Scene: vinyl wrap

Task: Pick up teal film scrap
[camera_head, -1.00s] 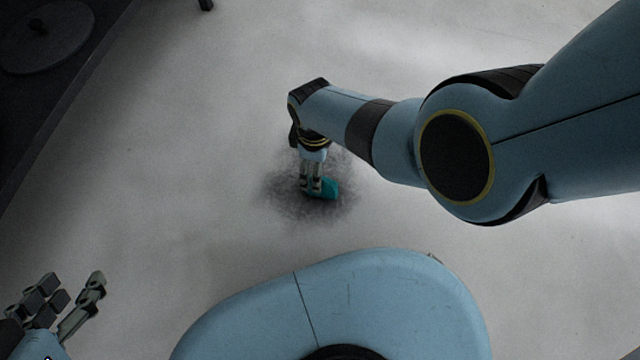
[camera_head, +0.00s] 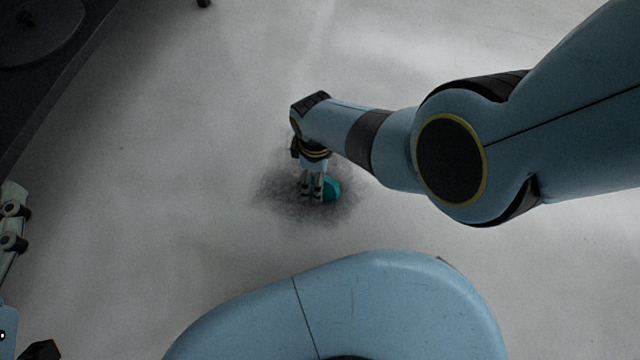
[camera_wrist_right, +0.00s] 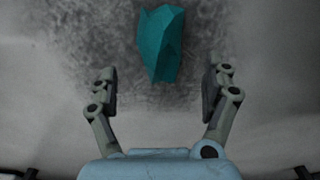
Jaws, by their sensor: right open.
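The teal film scrap (camera_head: 332,188) lies on the pale floor over a dark smudged patch. In the right wrist view the scrap (camera_wrist_right: 161,44) is a crumpled, faceted teal piece, seen ahead of the gap between my right fingers, with no finger visibly touching it. My right gripper (camera_head: 312,196) points down at the scrap in the head view and covers its left side. In the wrist view the right gripper (camera_wrist_right: 160,88) is open and empty, a finger on either side. My left gripper (camera_head: 12,225) is partly in view at the left edge; its jaws cannot be judged.
A dark structure (camera_head: 50,75) with a round disc stands at the upper left. A small dark foot (camera_head: 204,3) shows at the top edge. The pale floor (camera_head: 180,210) around the smudged patch (camera_head: 275,190) is clear.

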